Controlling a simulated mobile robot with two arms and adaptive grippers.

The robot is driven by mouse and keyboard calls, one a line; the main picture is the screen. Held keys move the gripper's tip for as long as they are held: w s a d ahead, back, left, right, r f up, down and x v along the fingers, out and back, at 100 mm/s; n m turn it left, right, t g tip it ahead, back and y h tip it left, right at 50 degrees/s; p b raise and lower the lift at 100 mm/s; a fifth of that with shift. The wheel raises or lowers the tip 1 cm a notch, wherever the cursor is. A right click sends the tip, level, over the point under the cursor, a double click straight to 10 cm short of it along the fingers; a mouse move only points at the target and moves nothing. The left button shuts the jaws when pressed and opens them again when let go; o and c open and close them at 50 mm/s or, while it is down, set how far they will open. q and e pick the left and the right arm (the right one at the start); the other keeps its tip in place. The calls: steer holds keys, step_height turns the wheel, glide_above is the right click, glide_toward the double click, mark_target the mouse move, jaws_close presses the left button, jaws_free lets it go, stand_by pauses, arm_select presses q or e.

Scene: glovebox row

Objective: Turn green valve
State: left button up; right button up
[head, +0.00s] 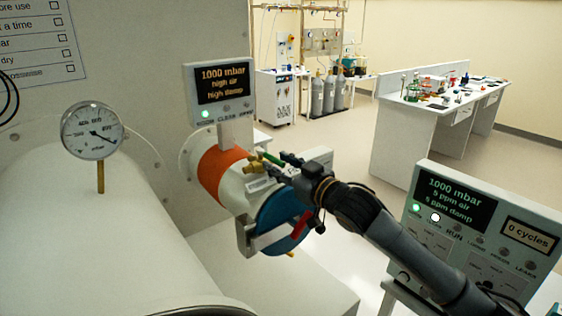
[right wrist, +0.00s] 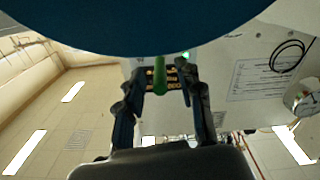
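The green valve (head: 272,158) is a small green handle by a brass fitting (head: 256,165) on the white and orange cylindrical chamber. In the right wrist view the green handle (right wrist: 160,75) stands between the two fingertips, with a gap on each side. My right gripper (head: 284,168) is at the valve in the head view; it also shows in the right wrist view (right wrist: 164,73), open with its fingers either side of the handle. Whether either finger touches the handle cannot be told. My left gripper is not in view.
The blue round door (head: 276,222) with a red handle (head: 301,224) lies just below my right gripper. A display (head: 222,92) reading 1000 mbar stands above the chamber. A pressure gauge (head: 92,131) is at left, and a control panel (head: 477,235) stands at right beside my arm.

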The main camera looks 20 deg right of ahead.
jaws_close()
stand_by(0.3)
